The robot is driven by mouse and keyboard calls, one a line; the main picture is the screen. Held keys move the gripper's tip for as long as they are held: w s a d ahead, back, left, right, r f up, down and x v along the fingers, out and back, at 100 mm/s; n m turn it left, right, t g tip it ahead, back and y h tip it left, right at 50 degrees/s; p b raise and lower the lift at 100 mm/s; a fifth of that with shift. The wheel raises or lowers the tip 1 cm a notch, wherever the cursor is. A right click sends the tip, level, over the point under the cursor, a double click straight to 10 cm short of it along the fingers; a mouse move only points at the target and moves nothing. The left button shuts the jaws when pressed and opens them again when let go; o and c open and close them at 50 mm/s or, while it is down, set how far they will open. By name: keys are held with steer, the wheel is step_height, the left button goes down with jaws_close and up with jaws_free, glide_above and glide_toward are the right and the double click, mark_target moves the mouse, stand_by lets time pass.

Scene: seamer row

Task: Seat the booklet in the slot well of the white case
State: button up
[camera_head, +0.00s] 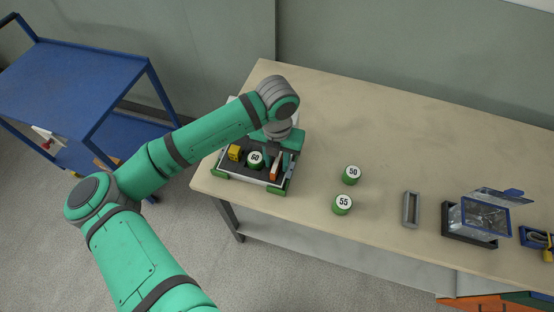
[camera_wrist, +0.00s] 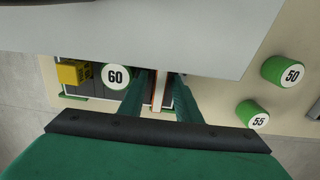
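The white case (camera_head: 236,174) with green corners sits at the table's left end; its dark interior is open. The booklet (camera_head: 276,168), orange and white, stands upright at the case's right side. In the wrist view the booklet (camera_wrist: 160,92) shows edge-on between my two fingers. My gripper (camera_head: 277,160) reaches down from above, its teal fingers (camera_wrist: 163,92) on either side of the booklet. I cannot tell whether both fingers touch it. The booklet's lower edge and the slot well are hidden.
In the case are a yellow block (camera_head: 235,152) and a green can marked 60 (camera_head: 255,159). Cans marked 50 (camera_head: 352,175) and 55 (camera_head: 342,204) stand right of it. A grey holder (camera_head: 411,209) and a clear box (camera_head: 484,217) stand farther right. A pale panel (camera_wrist: 150,35) blocks the upper wrist view.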

mark_target(277, 160)
step_height(277, 160, up, 12)
steer(key=shift+r, duration=0.25)
stand_by(0.4)
stand_by(0.5)
